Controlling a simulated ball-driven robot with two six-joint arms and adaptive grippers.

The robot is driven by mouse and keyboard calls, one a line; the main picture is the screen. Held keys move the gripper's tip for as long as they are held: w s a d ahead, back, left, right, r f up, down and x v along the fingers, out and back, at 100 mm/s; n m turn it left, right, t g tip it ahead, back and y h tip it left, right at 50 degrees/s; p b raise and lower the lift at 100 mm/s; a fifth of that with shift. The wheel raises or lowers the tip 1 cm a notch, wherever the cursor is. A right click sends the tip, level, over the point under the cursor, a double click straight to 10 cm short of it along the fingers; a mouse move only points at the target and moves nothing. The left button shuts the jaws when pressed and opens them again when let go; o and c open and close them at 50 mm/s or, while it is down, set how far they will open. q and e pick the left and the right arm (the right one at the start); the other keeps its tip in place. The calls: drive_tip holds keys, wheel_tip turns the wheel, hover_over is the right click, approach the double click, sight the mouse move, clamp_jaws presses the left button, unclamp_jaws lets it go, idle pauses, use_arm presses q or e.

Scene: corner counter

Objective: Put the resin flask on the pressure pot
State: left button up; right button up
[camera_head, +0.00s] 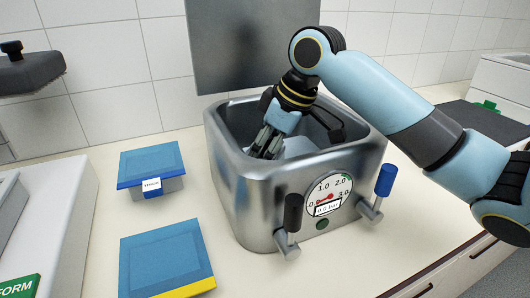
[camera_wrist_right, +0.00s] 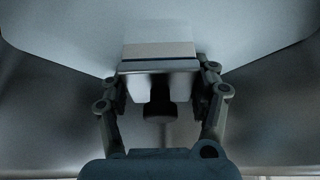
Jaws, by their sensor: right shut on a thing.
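The pressure pot (camera_head: 240,185) is a steel, open-topped box with a round dial on its front, standing mid-counter. My right gripper (camera_head: 265,143) reaches down inside it, below the rim. In the right wrist view my right gripper (camera_wrist_right: 160,82) is shut on a pale block-like thing (camera_wrist_right: 160,50) with a grey band, which I take to be the resin flask. A pale patch shows beside the fingers in the head view, partly hidden by them and the pot wall. I cannot tell whether the held thing touches the pot floor. My left gripper is not in view.
Two blue-topped boxes, one with a white label (camera_head: 151,165) and one with a yellow edge (camera_head: 165,262), lie left of the pot. Black and blue handles (camera_head: 386,180) stick out at the pot's front. A grey panel (camera_head: 240,45) stands behind. Counter is clear in front right.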

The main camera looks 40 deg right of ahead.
drive_tip(key=o, duration=1.4)
drive_tip(key=p+v, duration=0.1)
drive_tip(key=v, duration=1.1)
drive_tip(key=shift+r+p, duration=0.1)
drive_tip(key=shift+p, duration=0.2)
